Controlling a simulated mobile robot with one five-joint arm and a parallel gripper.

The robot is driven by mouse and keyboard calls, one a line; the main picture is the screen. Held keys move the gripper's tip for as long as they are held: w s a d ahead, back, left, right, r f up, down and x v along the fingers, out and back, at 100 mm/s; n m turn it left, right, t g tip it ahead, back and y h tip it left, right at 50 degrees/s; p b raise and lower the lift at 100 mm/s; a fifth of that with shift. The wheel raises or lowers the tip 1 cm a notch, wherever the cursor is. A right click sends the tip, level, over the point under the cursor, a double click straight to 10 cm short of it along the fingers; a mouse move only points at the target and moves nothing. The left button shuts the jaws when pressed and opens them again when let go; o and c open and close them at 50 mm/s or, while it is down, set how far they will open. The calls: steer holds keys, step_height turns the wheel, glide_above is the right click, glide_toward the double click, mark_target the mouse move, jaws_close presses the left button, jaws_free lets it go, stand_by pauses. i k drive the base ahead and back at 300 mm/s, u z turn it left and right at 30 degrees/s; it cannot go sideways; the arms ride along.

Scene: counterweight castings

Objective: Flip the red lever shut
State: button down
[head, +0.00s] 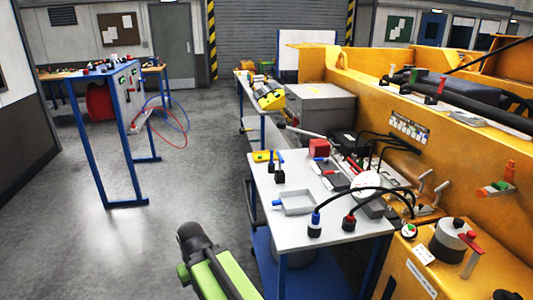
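A red lever (470,242) with a flat bar stands tilted on the yellow housing at the lower right, beside a grey cylinder with a black knob (458,224). An orange-red handle (510,169) sits on a small bracket on the yellow machine's side, at the right edge. A smaller red piece (441,86) is on top of the yellow machine. I cannot tell from this view alone which one the task means, or whether it is open. My green arm with its dark joint shows at the bottom, left of the table. My gripper's fingers do not show.
A white table (262,219) with a grey tray (297,208), a red block (318,148), cables and tools stands before the yellow machine (380,110). A blue-framed bench (133,180) stands at left.

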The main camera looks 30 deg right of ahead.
mark_target(325, 172)
steer(key=u, duration=0.45)
steer(key=i, duration=2.35)
steer(key=z, duration=1.3)
steer(key=i, duration=1.2)
steer(key=z, duration=0.6)
